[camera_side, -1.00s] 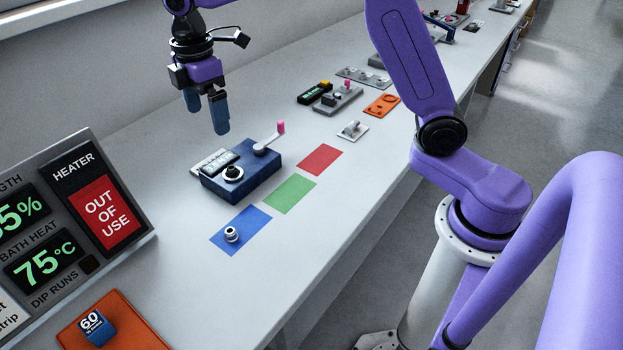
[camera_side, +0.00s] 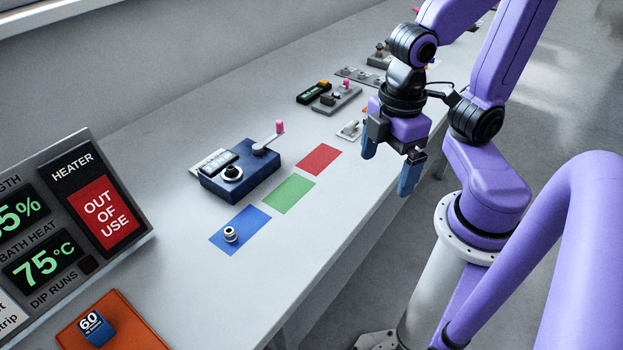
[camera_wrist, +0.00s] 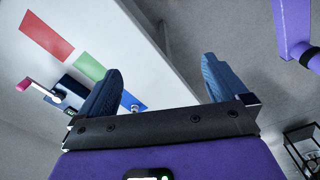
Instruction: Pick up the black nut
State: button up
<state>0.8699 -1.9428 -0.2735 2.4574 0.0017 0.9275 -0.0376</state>
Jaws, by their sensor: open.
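I cannot clearly pick out a black nut. A small silvery ring-shaped piece with a dark centre (camera_side: 230,235) stands on the blue square (camera_side: 245,222); it shows tiny in the wrist view (camera_wrist: 135,107). A dark ring with a pale rim (camera_side: 232,174) sits on top of the dark blue box (camera_side: 260,178), which has a crank with a pink knob. My gripper (camera_side: 388,168) is open and empty, to the right of the coloured squares by the bench's front edge. In the wrist view my gripper (camera_wrist: 162,78) has its two blue fingers spread wide with nothing between them.
A green square (camera_side: 290,194) and a red square (camera_side: 320,159) lie flat on the bench beside the box. A display panel (camera_side: 75,225) and an orange mat (camera_side: 140,338) are at the left. Small devices (camera_side: 340,98) stand farther back.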

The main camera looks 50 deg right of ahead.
jog(key=shift+s+d+f, duration=0.2)
jog(key=shift+s+d, duration=0.2)
jog(key=shift+s, duration=0.1)
jog(key=shift+c, duration=1.2)
jog(key=shift+s+d+f, duration=0.1)
jog(key=shift+s, duration=0.05)
jog(key=c, duration=0.6)
